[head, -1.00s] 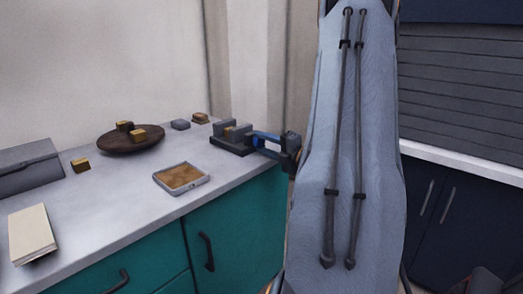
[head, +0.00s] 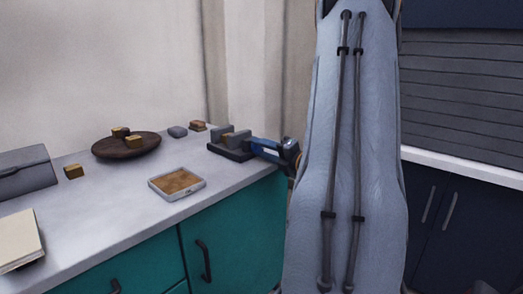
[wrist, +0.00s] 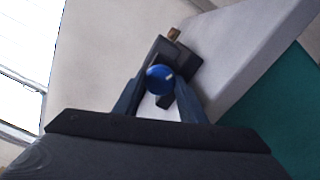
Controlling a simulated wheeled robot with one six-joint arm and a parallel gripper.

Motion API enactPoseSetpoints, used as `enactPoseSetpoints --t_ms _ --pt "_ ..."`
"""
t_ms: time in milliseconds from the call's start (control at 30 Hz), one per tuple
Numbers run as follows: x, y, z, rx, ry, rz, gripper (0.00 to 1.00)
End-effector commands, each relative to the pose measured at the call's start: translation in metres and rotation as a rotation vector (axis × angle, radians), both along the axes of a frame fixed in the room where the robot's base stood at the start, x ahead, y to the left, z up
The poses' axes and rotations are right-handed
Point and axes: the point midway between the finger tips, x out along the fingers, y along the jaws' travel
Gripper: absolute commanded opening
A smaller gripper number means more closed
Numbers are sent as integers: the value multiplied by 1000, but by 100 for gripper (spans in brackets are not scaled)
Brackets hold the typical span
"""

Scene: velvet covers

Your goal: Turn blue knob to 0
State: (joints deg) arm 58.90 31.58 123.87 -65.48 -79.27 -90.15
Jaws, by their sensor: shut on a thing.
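The blue knob (wrist: 160,79) shows in the wrist view as a round face with a small white mark toward its right side. It sits on a dark grey fixture (wrist: 184,62), which stands at the counter's far right end in the head view (head: 231,154). My gripper (wrist: 160,86) has one blue finger on each side of the knob and is shut on it. In the head view my gripper (head: 252,146) reaches the fixture from the right and hides the knob. No scale or numbers can be read.
The grey counter (head: 105,205) has teal cabinets below. On it are a framed brown tile (head: 177,182), a dark round plate (head: 127,146) with small blocks, a grey box (head: 25,177) and a book (head: 18,240). A wall stands behind.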

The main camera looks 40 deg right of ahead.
Motion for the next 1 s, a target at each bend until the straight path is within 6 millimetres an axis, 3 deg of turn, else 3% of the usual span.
enactPoseSetpoints --t_ms 33,133,567,1000 --pt "0 1 -1 2 2 1 39" --pt "0 0 -1 2 1 1 56" --pt "-1 1 0 50 6 1 56" --pt "-1 2 2 464 40 2 56"
